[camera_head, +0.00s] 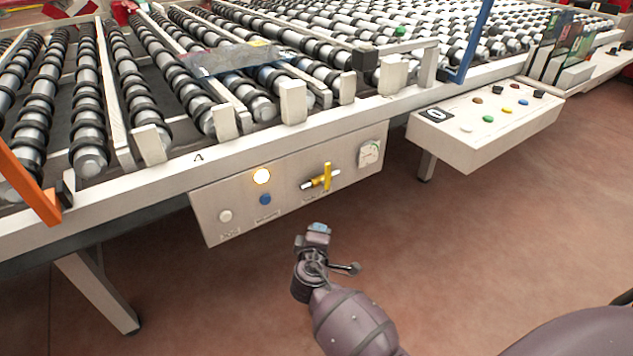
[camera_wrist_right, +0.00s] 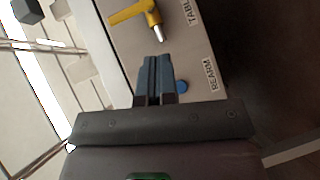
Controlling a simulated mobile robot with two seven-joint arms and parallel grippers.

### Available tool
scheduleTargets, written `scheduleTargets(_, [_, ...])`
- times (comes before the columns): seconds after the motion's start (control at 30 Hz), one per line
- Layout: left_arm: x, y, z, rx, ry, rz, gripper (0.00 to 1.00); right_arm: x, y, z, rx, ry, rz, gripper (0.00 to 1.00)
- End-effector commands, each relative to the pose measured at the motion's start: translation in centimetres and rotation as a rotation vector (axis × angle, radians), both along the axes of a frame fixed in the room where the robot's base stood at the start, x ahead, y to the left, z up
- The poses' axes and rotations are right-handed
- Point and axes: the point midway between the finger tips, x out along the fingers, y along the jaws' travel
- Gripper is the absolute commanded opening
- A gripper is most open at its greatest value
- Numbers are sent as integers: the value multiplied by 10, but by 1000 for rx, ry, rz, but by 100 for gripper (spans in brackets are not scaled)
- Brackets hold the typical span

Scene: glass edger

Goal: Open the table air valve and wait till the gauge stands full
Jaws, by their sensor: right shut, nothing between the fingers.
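The table air valve (camera_head: 326,176) has a yellow handle with a pale tip, on the light panel under the roller table. Its yellow handle also shows at the top of the right wrist view (camera_wrist_right: 135,14). The gauge (camera_head: 369,154) is a small white dial right of the valve; its needle is too small to read. My right gripper (camera_head: 318,230) is just below the panel in the head view, apart from the valve. In the wrist view its fingers (camera_wrist_right: 155,75) are together and empty, between the valve and the blue button. My left gripper is out of view.
The blue button, near a REARM label, shows close beside my fingers (camera_wrist_right: 181,86). A control box (camera_head: 470,150) juts out at right. The floor in front is clear.

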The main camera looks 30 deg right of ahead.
Motion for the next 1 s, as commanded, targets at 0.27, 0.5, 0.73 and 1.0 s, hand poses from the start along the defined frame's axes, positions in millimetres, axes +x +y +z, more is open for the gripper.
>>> scheduleTargets(0.27, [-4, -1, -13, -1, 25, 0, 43, 52, 16, 29, -212, -38, -54, 0])
scheduleTargets(0.5, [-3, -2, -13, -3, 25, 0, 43, 60, 19, 38, -246, -51, -63, 0])
scheduleTargets(0.73, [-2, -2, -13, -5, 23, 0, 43, 59, 19, 38, -245, -51, -62, 0])
scheduleTargets(1.0, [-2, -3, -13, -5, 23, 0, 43, 59, 22, 38, -244, -50, -63, 0])
